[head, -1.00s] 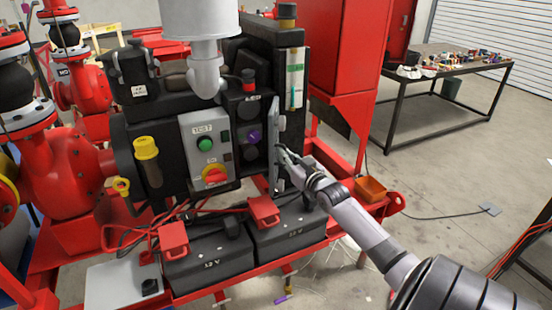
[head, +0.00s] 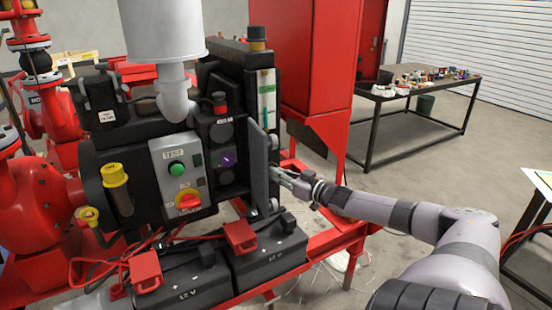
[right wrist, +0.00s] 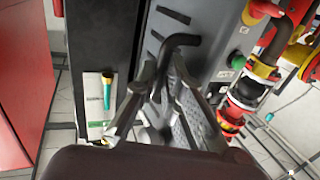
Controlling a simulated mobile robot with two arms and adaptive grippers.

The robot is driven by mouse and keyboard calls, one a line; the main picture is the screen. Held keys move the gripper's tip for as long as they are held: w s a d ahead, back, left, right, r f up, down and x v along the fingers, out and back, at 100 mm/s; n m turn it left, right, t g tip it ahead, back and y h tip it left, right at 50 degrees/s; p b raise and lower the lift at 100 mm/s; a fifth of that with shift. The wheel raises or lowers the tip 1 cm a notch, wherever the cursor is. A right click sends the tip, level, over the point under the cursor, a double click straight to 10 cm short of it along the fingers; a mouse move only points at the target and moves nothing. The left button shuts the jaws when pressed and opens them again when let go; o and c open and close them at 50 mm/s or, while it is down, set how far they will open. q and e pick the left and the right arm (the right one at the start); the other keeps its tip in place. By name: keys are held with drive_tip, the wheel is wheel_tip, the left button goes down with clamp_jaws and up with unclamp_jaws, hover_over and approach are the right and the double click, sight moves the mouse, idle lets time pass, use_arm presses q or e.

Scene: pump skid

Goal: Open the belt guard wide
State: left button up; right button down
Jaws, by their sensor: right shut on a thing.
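The belt guard (head: 259,165) is a grey hinged panel on the right side of the black engine housing. It stands swung out, with pulleys and a purple part showing in the recess left of it. My right gripper (head: 275,172) is at the panel's right side, shut on the guard, with its fingers partly hidden by the panel. In the right wrist view, the fingers (right wrist: 158,85) close near a dark bent bar (right wrist: 178,42), and the guard's perforated face (right wrist: 192,122) shows behind them; the exact grip spot is unclear. My left gripper is not in view.
A control box (head: 182,170) with a green button and red-yellow switch sits left of the recess. Two black batteries (head: 262,250) stand below, near the guard. A red cabinet (head: 300,60) rises behind. A workbench (head: 420,92) stands at the back right, with open floor before it.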

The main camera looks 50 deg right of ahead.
drive_tip(key=shift+w+d+r, duration=0.15)
drive_tip(key=shift+d+r, duration=0.15)
drive_tip(key=shift+r, duration=0.5)
drive_tip(key=c, duration=1.7)
unclamp_jaws()
drive_tip(key=shift+w+f, duration=0.15)
drive_tip(key=shift+w, duration=0.25)
drive_tip(key=shift+s+f, duration=0.1)
drive_tip(key=s, duration=1.2)
drive_tip(key=shift+a+f, duration=0.1)
drive_tip(key=shift+f, duration=0.3)
